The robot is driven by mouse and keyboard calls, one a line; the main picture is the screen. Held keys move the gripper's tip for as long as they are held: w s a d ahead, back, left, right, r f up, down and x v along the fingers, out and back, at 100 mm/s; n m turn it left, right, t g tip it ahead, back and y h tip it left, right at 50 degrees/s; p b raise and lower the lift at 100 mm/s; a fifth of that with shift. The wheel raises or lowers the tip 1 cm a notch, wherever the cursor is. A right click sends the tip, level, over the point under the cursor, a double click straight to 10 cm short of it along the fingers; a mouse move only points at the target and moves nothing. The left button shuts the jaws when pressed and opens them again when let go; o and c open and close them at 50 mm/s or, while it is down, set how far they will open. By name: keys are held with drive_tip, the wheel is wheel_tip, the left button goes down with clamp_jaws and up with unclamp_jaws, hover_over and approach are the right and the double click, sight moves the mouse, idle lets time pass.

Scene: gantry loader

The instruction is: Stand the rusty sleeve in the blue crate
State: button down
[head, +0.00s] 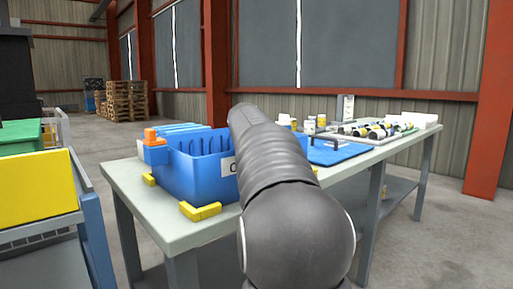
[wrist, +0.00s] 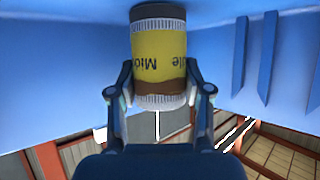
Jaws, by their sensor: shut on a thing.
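In the wrist view, my gripper (wrist: 158,95) is shut on the rusty sleeve (wrist: 160,90), a brown cylinder with a yellow lettered label and pale ridged bands near its ends. A finger presses on each side of it. Blue surfaces of the blue crate (wrist: 60,75) lie behind and beside the sleeve, with upright ribs at the right. I cannot tell whether the sleeve touches the crate floor. In the head view, the blue crate (head: 195,178) sits at the left end of the table; my arm reaches over its right side and hides the gripper and sleeve.
Yellow corner stops (head: 200,211) sit at the crate's base on the grey table (head: 155,213). An orange-topped part (head: 154,138) is at its left corner. Right of my arm are a blue mat (head: 338,153) and a tray of several small parts. A yellow bin (head: 37,188) stands left.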

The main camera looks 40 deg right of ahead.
drive_tip(key=shift+f, duration=0.15)
drive_tip(key=c, duration=0.5)
unclamp_jaws()
drive_tip(key=shift+r, duration=0.2)
drive_tip(key=v, duration=0.7)
drive_tip(key=shift+s, duration=0.2)
drive_tip(key=shift+a+r, duration=0.1)
drive_tip(key=shift+a, duration=0.05)
